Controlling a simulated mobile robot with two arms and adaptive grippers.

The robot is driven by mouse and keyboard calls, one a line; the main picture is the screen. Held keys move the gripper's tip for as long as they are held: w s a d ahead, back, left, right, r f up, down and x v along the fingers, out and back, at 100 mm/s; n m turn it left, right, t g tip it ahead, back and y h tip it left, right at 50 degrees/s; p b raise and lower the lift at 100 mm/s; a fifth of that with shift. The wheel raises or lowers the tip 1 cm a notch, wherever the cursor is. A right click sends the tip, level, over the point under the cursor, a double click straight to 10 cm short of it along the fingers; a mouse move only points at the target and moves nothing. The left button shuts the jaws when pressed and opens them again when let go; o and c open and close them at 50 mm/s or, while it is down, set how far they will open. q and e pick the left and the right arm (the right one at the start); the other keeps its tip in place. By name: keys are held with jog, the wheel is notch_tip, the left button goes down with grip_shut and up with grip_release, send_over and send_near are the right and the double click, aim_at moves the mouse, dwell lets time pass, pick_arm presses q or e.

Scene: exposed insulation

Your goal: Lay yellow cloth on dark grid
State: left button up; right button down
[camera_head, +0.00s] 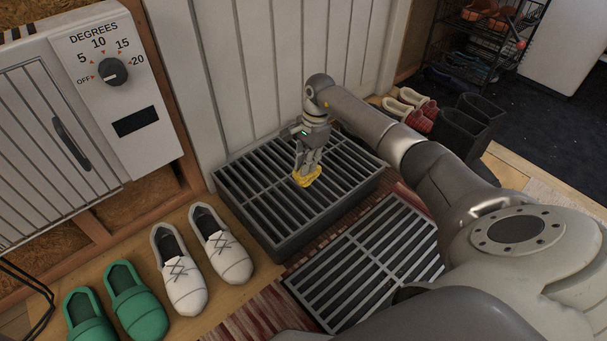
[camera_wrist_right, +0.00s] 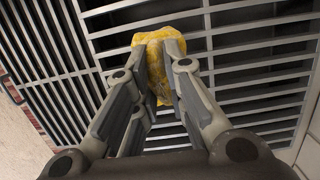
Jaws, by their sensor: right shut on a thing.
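The yellow cloth (camera_head: 307,176) is a small crumpled piece in the head view, and it also shows in the right wrist view (camera_wrist_right: 165,36). My right gripper (camera_head: 306,170) points down with its fingers shut on the cloth; its fingers also show in the right wrist view (camera_wrist_right: 162,62). The cloth is over the raised dark grid (camera_head: 262,202), a boxy slatted unit against the white wall. I cannot tell whether the cloth touches the slats. A second, flat dark grid (camera_head: 350,285) lies lower, in front of it. My left gripper is not in view.
White shoes (camera_head: 185,285) and green shoes (camera_head: 137,300) stand left of the raised grid. Black boots (camera_head: 462,128) and red shoes (camera_head: 423,117) stand to its right. A heater panel with a dial (camera_head: 113,72) is on the left wall. A wire rack (camera_head: 478,45) stands at the back.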

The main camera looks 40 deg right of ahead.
jog(key=shift+w+a+f, duration=0.1)
jog(key=shift+w+f, duration=0.05)
jog(key=shift+f, duration=0.1)
jog(key=f+b, duration=0.2)
jog(key=f, duration=0.1)
jog(key=shift+w+a+f+b, duration=0.15)
jog(key=shift+w+f+b, duration=0.1)
jog(key=shift+f+b, duration=0.15)
jog(key=shift+r, duration=0.15)
jog(key=c, duration=1.9)
grip_release()
jog(key=shift+c, duration=0.2)
jog(key=o, duration=0.5)
jog(key=shift+c, duration=0.2)
